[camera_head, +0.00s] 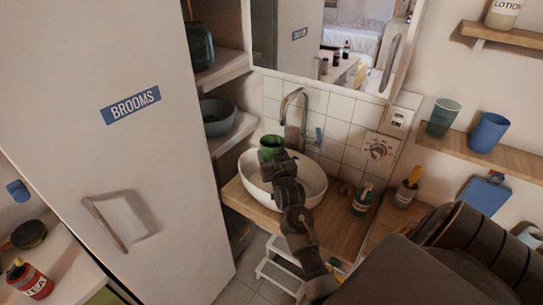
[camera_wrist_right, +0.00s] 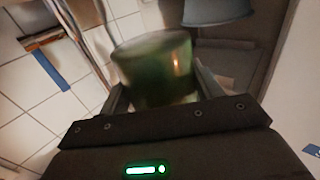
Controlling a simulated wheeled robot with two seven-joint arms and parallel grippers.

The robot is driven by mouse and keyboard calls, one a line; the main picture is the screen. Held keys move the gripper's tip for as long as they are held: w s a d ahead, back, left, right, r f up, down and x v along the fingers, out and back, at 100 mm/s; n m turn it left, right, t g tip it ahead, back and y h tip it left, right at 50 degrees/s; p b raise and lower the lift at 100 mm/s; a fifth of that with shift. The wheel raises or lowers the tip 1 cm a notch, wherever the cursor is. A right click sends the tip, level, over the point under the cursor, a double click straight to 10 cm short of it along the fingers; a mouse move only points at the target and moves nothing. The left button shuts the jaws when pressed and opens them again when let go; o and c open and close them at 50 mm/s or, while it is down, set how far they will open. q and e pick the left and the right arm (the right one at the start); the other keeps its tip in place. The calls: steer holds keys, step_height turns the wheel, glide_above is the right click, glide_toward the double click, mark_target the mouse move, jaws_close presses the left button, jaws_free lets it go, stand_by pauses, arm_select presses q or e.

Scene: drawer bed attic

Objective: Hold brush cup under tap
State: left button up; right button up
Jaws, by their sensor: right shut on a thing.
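A green brush cup (camera_head: 271,144) is held by my right gripper (camera_head: 272,155) above the white basin (camera_head: 318,187). The cup shows between the two fingers in the right wrist view (camera_wrist_right: 155,72), where it is slightly blurred. The chrome tap (camera_head: 297,97) arches over the back of the basin. In the head view the cup is just left of and below the spout; I cannot tell whether it is exactly under it. No water is visible. The inside of the cup is hidden. My left gripper is not in view.
A wooden counter (camera_head: 345,232) bears the basin, with a dark bottle (camera_head: 362,198) at its right. A green cup (camera_head: 443,118) and a blue cup (camera_head: 488,132) stand on the right shelf. A white cabinet marked BROOMS (camera_head: 170,180) stands left. A white step stool (camera_head: 275,275) is below.

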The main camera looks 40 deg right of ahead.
steer(key=w+d, duration=0.2)
steer(key=d, duration=0.4)
steer(key=shift+d+b, duration=0.2)
steer(key=shift+b, duration=0.15)
stand_by(7.0)
